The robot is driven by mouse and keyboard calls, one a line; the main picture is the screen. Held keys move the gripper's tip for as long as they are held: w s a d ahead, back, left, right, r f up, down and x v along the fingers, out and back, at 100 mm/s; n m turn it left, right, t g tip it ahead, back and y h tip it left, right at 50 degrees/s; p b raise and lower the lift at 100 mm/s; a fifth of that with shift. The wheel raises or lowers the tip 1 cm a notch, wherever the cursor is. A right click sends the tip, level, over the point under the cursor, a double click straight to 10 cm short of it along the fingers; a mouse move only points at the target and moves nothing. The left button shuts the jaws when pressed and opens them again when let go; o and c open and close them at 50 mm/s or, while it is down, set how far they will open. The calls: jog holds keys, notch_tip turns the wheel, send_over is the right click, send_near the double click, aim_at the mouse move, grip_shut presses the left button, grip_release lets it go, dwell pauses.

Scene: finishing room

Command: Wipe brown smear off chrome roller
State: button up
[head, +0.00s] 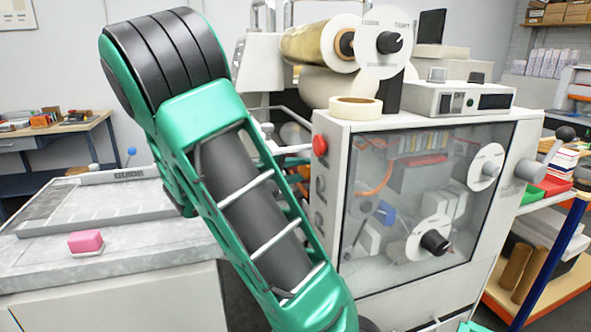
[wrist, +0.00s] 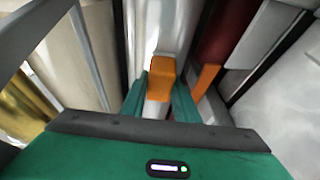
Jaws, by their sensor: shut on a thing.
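In the wrist view my gripper (wrist: 161,82) has its two green fingers shut on an orange block-like thing with a pale lower part (wrist: 161,72). Its exact kind is hard to tell. A bright, shiny upright-looking cylinder, seemingly the chrome roller (wrist: 150,28), lies just beyond the orange end. I cannot tell whether they touch. No brown smear shows on its visible part. In the head view my green arm reaches toward the machine and my gripper is hidden.
A dark red roller (wrist: 214,32) and an orange piece (wrist: 206,80) are close to the right of my fingers. The grey machine (head: 330,215) with a clear-windowed front stands right of my arm. A pink block (head: 86,241) lies on the grey bench (head: 130,255) at left.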

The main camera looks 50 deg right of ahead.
aim_at(308, 174)
jog(key=shift+s+a, duration=0.5)
jog(key=shift+s, duration=0.35)
jog(key=shift+s+a, duration=0.5)
jog(key=shift+s, duration=0.3)
jog(key=shift+d, duration=0.1)
jog(key=shift+w+d, duration=0.55)
jog(key=shift+w, duration=0.4)
jog(key=shift+w+d, duration=0.5)
jog(key=shift+w, duration=0.4)
jog(key=shift+w+d, duration=0.55)
jog(key=shift+w, duration=0.4)
jog(key=shift+w+d, duration=0.6)
jog(key=shift+w, duration=0.15)
jog(key=shift+w+d, duration=0.55)
jog(key=shift+w, duration=0.2)
jog(key=shift+w+d+r, duration=0.1)
jog(key=shift+w+d, duration=0.25)
jog(key=shift+w, duration=0.3)
jog(key=shift+w+d, duration=0.3)
jog(key=shift+w, duration=0.35)
